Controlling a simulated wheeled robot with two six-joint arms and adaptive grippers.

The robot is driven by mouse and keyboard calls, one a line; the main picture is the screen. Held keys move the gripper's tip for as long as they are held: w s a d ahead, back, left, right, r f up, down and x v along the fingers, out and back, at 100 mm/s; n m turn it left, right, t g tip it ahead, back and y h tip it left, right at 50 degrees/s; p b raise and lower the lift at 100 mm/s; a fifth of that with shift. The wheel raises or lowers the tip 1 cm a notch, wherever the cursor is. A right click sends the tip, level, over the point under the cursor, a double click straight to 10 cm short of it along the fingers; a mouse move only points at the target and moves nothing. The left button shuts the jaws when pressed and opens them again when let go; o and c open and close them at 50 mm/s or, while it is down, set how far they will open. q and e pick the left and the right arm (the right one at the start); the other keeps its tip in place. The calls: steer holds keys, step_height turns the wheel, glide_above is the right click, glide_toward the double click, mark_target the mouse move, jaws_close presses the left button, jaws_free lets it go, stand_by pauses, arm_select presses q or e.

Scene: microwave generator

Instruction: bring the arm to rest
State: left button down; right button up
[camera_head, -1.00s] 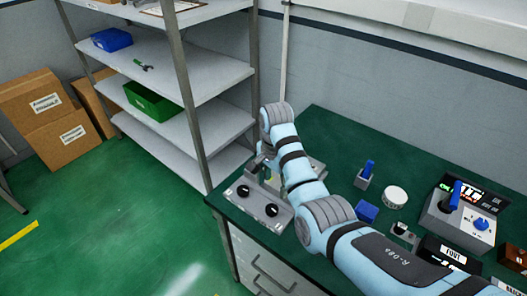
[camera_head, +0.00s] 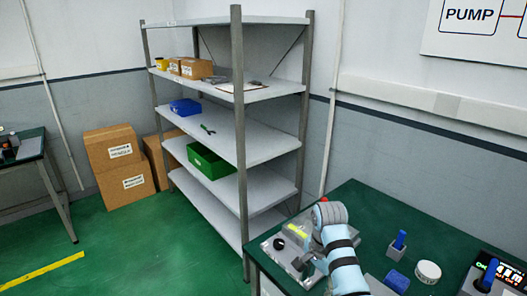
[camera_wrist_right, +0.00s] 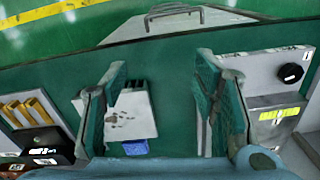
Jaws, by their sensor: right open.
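My right arm (camera_head: 344,262), light blue with black bands, reaches over the green workbench (camera_head: 352,196) at the lower right of the head view. Its gripper is mostly hidden there beside the wrist. In the right wrist view my right gripper (camera_wrist_right: 164,98) is open, with its two fingers wide apart. Nothing is gripped between them. A pale box-like item (camera_wrist_right: 132,112) and a blue piece (camera_wrist_right: 135,148) show beyond the fingers; I cannot tell their distance. My left gripper is in neither view.
A grey knob panel (camera_head: 291,264) sits beside the wrist. A blue-handled switch (camera_head: 398,243), a blue block (camera_head: 397,281) and a white round item (camera_head: 428,271) stand right of the arm. A metal shelf (camera_head: 224,133) stands behind left; green floor is open at left.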

steer(key=s+d+f+n+t, duration=0.2)
steer(key=s+d+f+n, duration=0.45)
steer(key=s+f, duration=0.65)
steer(key=s+d+r+n+t, duration=0.1)
steer(key=s+r+n, duration=0.1)
steer(key=s, duration=0.4)
steer(key=s+d+r+n, duration=0.1)
steer(key=s+d+n, duration=0.1)
steer(key=s, duration=0.4)
steer(key=s+d+r+n+t, duration=0.1)
steer(key=s+r+n, duration=0.15)
steer(key=s, duration=0.35)
step_height(320, 180, down, 21)
steer(key=d+g+b, duration=0.2)
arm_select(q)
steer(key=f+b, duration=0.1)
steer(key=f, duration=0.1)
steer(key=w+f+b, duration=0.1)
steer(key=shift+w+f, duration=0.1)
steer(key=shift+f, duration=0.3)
arm_select(e)
steer(key=s+f, duration=1.5)
steer(key=f, duration=0.1)
steer(key=shift+d+m+g+h, duration=0.3)
steer(key=shift+g+h, duration=0.1)
steer(key=shift+f, duration=0.1)
steer(key=shift+c, duration=0.6)
